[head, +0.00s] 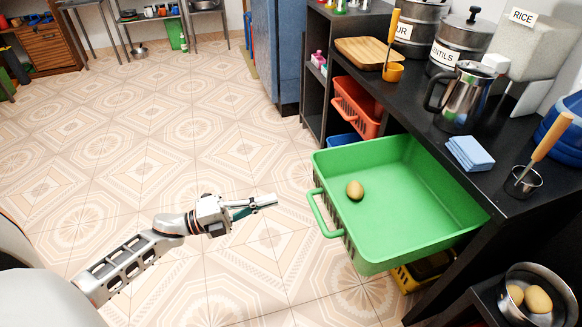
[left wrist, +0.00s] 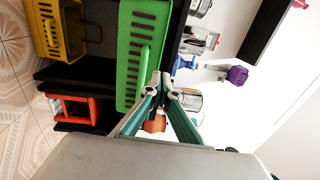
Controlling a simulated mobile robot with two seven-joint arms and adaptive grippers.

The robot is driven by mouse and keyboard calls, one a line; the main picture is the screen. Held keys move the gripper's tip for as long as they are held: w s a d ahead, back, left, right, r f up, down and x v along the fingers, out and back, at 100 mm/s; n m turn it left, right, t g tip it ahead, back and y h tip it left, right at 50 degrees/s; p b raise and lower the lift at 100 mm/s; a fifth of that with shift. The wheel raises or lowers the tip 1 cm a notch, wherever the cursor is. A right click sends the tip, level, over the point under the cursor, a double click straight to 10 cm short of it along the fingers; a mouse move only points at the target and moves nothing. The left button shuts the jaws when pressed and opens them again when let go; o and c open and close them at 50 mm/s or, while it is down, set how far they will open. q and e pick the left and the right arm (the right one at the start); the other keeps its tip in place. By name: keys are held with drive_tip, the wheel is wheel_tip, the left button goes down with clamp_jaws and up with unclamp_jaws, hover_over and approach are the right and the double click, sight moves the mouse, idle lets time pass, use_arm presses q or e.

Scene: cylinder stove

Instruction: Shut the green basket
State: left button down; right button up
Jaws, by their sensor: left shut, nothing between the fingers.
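The green basket (head: 420,190) is pulled far out of the black shelf unit on the right in the head view. A brownish potato-like item (head: 355,190) lies inside it. Its loop handle (head: 318,214) faces my left gripper. My left gripper (head: 274,200) is shut and empty, in the air a short way left of the handle in the head view, apart from it. In the left wrist view the basket's slotted front (left wrist: 130,42) shows beyond the shut fingertips (left wrist: 160,80), which partly overlap the handle in the picture. My right gripper is not in view.
An orange-red basket (head: 357,108) and part of a blue one (head: 344,140) sit in the shelf, with a yellow basket (head: 424,270) below the green one. The black counter (head: 420,125) carries pots and a jug. The tiled floor left is clear.

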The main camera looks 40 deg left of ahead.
sight(325, 184)
use_arm(q)
drive_tip(key=b+x, duration=0.1)
drive_tip(key=x, duration=1)
drive_tip(key=shift+w+d, duration=0.2)
drive_tip(key=shift+w, duration=0.1)
drive_tip(key=shift+w+d, duration=0.3)
drive_tip(key=shift+w, duration=0.05)
drive_tip(key=shift+r, duration=0.1)
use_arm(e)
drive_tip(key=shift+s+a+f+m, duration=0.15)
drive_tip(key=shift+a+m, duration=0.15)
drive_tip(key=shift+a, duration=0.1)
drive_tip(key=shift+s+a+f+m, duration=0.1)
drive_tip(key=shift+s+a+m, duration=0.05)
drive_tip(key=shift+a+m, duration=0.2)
